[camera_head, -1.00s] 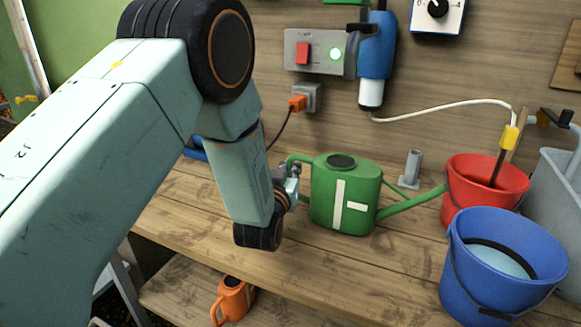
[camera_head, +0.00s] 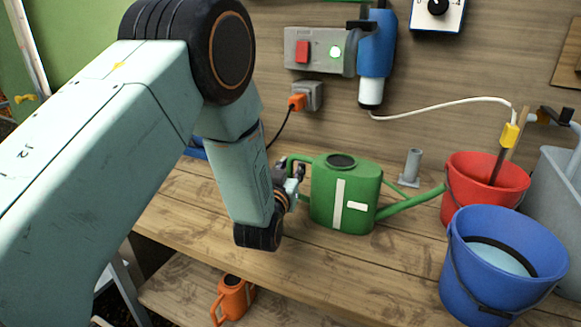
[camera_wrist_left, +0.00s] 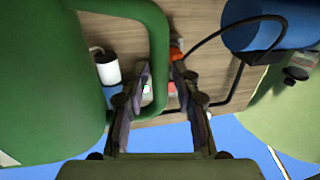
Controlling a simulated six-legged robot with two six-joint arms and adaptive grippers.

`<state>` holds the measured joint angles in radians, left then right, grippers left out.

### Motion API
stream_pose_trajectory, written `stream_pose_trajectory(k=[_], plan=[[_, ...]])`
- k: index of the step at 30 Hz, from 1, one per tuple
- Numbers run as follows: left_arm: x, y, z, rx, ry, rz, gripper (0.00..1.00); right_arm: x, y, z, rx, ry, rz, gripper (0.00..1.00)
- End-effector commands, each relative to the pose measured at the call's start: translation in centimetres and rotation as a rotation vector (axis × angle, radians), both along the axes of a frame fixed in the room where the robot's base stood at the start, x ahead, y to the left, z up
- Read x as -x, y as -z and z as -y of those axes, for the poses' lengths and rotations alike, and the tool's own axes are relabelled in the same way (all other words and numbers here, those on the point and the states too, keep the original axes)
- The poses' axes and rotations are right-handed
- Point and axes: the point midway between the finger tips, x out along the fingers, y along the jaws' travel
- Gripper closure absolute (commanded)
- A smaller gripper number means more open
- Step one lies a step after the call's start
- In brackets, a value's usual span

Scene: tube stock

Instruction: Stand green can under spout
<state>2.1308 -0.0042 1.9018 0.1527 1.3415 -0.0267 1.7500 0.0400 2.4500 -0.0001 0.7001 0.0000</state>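The green can (camera_head: 345,192), a watering can with a white stripe, stands upright on the wooden bench, its own pouring tube toward the red bucket. My left gripper (camera_head: 299,172) is at its handle, on the can's left side. In the left wrist view, the can's body (camera_wrist_left: 45,80) fills the left and its handle (camera_wrist_left: 160,60) passes between the fingers of my left gripper (camera_wrist_left: 162,75). The fingers are apart, with a gap visible beside the handle. A grey pipe with a black fitting (camera_head: 555,117) is at the right edge; I cannot tell whether it is the spout. My right gripper is not visible.
A red bucket (camera_head: 460,205) and a blue bucket (camera_head: 470,295) stand to the right, beside a grey bin (camera_head: 560,185). A small grey stand (camera_head: 413,165) is behind the can. An orange can (camera_head: 232,298) is on the lower shelf.

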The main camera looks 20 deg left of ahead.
Motion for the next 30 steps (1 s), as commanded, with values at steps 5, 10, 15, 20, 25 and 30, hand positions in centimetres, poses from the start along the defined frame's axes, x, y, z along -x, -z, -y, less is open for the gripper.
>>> stream_pose_trajectory(k=[5, 10, 15, 20, 25, 30], plan=[[0.0, 0.0, 0.0, 0.0, 0.0, 0.0, 0.6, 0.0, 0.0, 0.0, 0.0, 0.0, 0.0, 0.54], [0.0, 0.1, 0.0, -0.002, 0.0, -0.002, 0.6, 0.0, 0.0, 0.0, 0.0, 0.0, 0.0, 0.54], [1.0, 0.0, 0.2, -0.002, 0.001, -0.002, 0.6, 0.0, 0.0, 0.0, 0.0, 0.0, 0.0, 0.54], [3.5, 0.1, 0.6, -0.003, 0.001, -0.003, 0.6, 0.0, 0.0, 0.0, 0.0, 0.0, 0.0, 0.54], [6.7, 0.0, 1.1, -0.003, 0.002, -0.003, 0.6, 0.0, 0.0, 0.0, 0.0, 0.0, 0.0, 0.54], [9.6, 0.0, 1.5, -0.003, 0.002, -0.003, 0.6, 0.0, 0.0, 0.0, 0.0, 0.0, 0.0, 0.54]])
